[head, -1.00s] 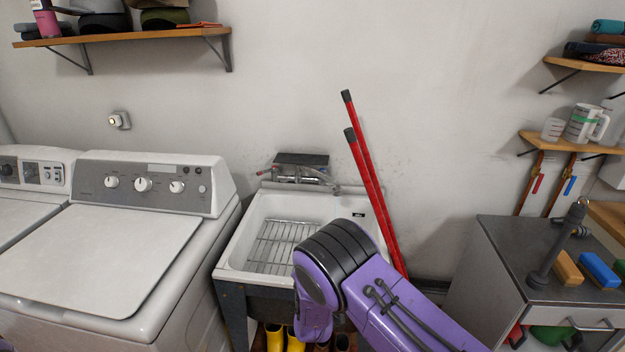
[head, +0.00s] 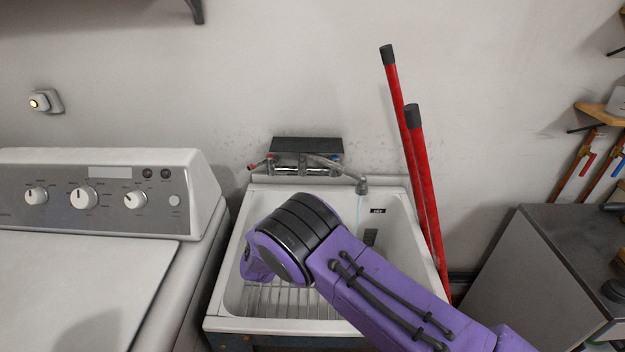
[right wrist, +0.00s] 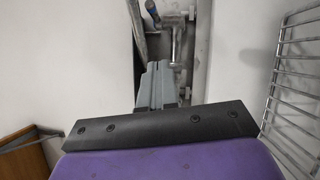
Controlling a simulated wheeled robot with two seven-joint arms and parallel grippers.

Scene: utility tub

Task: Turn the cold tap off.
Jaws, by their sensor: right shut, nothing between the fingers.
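The wall tap (head: 305,165) stands behind the white tub, with a red-marked handle (head: 258,163) at its left and a small blue-marked cold handle (head: 336,158) at its right. Its spout (head: 362,186) reaches right over the basin. I cannot tell the cold handle's exact setting. My right arm covers the tub's middle in the head view and hides its gripper. In the right wrist view my right gripper (right wrist: 158,82) is shut and empty, pointing towards the tap metalwork (right wrist: 176,38), apparently without touching it. A bluish lever end (right wrist: 152,12) shows beyond. My left gripper is out of view.
The white tub (head: 222,300) holds a wire rack (head: 285,300). A washing machine (head: 90,270) stands close at left. Two red poles (head: 425,190) lean at the tub's right side. A grey cabinet (head: 560,250) is farther right. A dark box (head: 308,145) sits above the tap.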

